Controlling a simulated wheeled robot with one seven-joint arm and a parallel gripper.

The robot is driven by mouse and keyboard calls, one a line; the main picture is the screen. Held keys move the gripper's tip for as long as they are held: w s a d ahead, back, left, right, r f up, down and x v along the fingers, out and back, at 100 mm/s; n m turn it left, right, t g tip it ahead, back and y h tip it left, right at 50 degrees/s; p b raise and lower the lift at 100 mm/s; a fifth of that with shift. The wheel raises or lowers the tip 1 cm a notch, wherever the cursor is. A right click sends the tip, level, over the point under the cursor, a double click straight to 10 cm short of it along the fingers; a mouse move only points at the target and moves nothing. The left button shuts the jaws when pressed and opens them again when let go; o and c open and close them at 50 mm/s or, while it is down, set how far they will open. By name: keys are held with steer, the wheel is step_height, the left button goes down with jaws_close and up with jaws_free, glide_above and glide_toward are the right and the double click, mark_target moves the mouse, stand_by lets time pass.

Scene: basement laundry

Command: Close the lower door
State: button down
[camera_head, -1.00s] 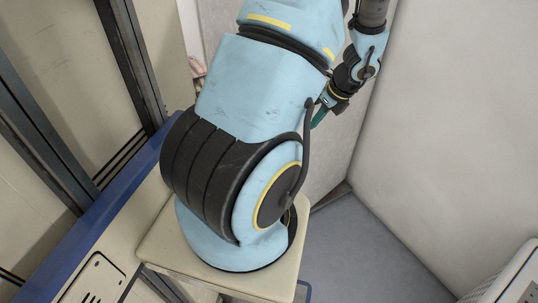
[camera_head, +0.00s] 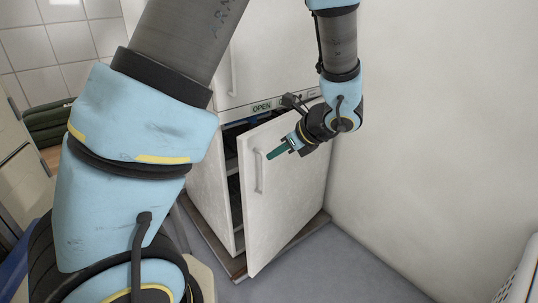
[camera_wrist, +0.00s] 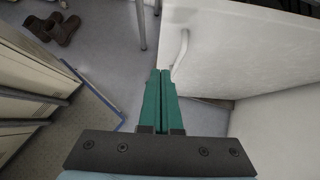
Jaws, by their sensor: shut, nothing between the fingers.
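The lower door (camera_head: 284,192) is a white panel with a pale vertical handle (camera_head: 259,171) near its left edge. It stands ajar on the white cabinet (camera_head: 209,192), with a dark gap along its left side. My gripper (camera_head: 275,154) has green fingers and is in front of the door's upper part, close to the handle. In the wrist view the two green fingers (camera_wrist: 160,78) are together and empty. The door (camera_wrist: 237,49) and its handle (camera_wrist: 181,50) show there just right of the fingertips. I cannot tell whether they touch.
An upper white door (camera_head: 262,50) sits above a strip marked "OPEN" (camera_head: 262,106). A white wall (camera_head: 430,110) stands close on the right. A white basket (camera_head: 522,275) is at lower right. Shoes (camera_wrist: 55,27) lie on the floor in the wrist view. Grey floor (camera_head: 330,265) is clear before the door.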

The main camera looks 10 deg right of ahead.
mark_target(245, 161)
steer(key=shift+w+a+f, duration=0.85)
steer(key=shift+w, duration=0.35)
steer(key=shift+w+a+f, duration=0.85)
steer(key=shift+w+a, duration=0.05)
steer(key=shift+w, duration=0.3)
steer(key=shift+w+a+f, duration=0.85)
steer(key=shift+w, duration=0.35)
